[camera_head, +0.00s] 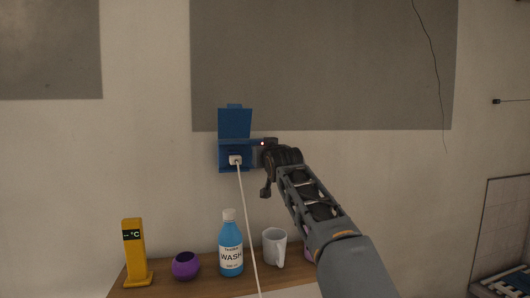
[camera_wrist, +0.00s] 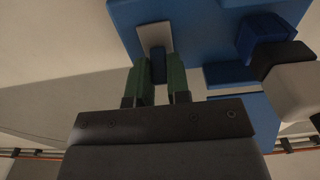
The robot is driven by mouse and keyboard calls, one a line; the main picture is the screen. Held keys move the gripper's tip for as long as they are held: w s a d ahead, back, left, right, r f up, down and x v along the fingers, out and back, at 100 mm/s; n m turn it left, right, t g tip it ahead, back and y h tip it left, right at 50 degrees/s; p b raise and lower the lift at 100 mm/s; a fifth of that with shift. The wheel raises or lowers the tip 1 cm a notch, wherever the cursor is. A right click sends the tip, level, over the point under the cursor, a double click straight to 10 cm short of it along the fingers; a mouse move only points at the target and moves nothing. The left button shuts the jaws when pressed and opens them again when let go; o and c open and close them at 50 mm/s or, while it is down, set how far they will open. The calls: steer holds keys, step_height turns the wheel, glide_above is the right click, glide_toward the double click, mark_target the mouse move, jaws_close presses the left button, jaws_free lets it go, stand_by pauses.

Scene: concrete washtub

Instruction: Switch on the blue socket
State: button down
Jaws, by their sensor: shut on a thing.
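The blue socket (camera_head: 234,124) is on the wall with its lid raised. A white plug (camera_head: 236,159) sits in its front, and a white cord hangs down from it. My gripper (camera_head: 257,153) is at the socket's right side. In the wrist view, my gripper's green fingers (camera_wrist: 161,76) reach the blue socket body (camera_wrist: 203,32) and are shut on a small blue switch (camera_wrist: 158,67). A pale plate (camera_wrist: 155,37) lies just beyond the switch. The plug (camera_wrist: 298,90) also shows at the right of the wrist view. The fingertips are partly hidden in the head view.
Below, a wooden shelf (camera_head: 190,287) holds a yellow thermometer (camera_head: 133,255), a purple round pot (camera_head: 186,266), a blue wash bottle (camera_head: 231,248) and a white mug (camera_head: 274,247). The cord (camera_head: 248,220) runs down between bottle and mug. The wall left of the socket is clear.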

steer(key=c, duration=1.1)
jaws_free()
steer(key=s+d+b, duration=0.1)
steer(key=s+b, duration=0.1)
steer(key=s, duration=0.2)
steer(key=s+b, duration=0.3)
steer(key=s, duration=0.2)
steer(key=s+d+b, duration=0.1)
steer(key=s+b, duration=0.1)
steer(key=s, duration=0.2)
steer(key=shift+s+d+f+b, duration=0.15)
steer(key=shift+s+d+b, duration=0.15)
steer(key=shift+d, duration=0.05)
